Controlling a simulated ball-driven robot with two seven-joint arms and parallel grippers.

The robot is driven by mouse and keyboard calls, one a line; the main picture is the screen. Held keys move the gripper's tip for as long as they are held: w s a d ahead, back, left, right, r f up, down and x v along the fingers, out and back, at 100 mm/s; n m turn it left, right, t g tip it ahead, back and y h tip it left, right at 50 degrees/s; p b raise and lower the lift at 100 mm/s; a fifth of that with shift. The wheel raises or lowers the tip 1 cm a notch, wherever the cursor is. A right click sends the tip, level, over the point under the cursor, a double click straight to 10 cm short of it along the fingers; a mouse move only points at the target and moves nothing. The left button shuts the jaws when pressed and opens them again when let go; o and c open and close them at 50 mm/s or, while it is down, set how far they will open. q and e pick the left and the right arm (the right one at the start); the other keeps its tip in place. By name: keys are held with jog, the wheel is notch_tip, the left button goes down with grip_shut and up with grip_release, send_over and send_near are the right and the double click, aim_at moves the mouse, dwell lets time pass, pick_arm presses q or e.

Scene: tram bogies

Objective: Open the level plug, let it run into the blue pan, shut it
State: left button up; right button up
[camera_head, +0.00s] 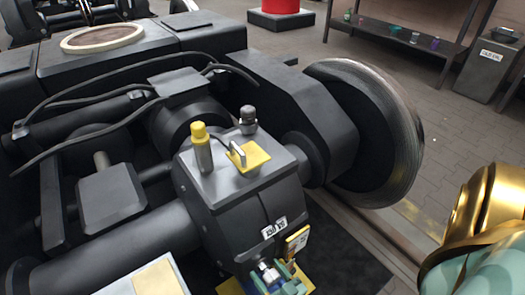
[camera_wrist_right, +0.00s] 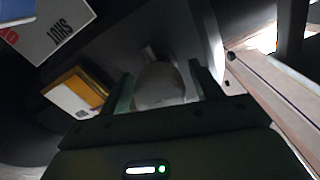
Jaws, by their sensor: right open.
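The dark gearbox (camera_head: 240,190) stands in the middle of the head view. A small silver plug (camera_head: 266,270) shows low on its front face. My right gripper (camera_head: 276,280) is there, with green fingers. In the right wrist view, the fingers of my right gripper (camera_wrist_right: 163,78) stand open on either side of a grey rounded plug (camera_wrist_right: 160,86), which is between them. Whether they touch it I cannot tell. A white plate reading SHUT (camera_wrist_right: 60,28) is at upper left. The blue pan cannot be made out for sure. My left gripper is not in view.
A yellow-capped filler (camera_head: 200,145), a grey cap (camera_head: 248,118) and a handle on a yellow plate (camera_head: 243,156) top the gearbox. A yellow-edged plate (camera_head: 297,241) sits beside the plug. The wheel (camera_head: 380,130) stands behind, to the right. A shelf (camera_head: 400,35) is farther back.

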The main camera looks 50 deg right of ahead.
jog(key=shift+w, duration=0.1)
jog(key=c, duration=1)
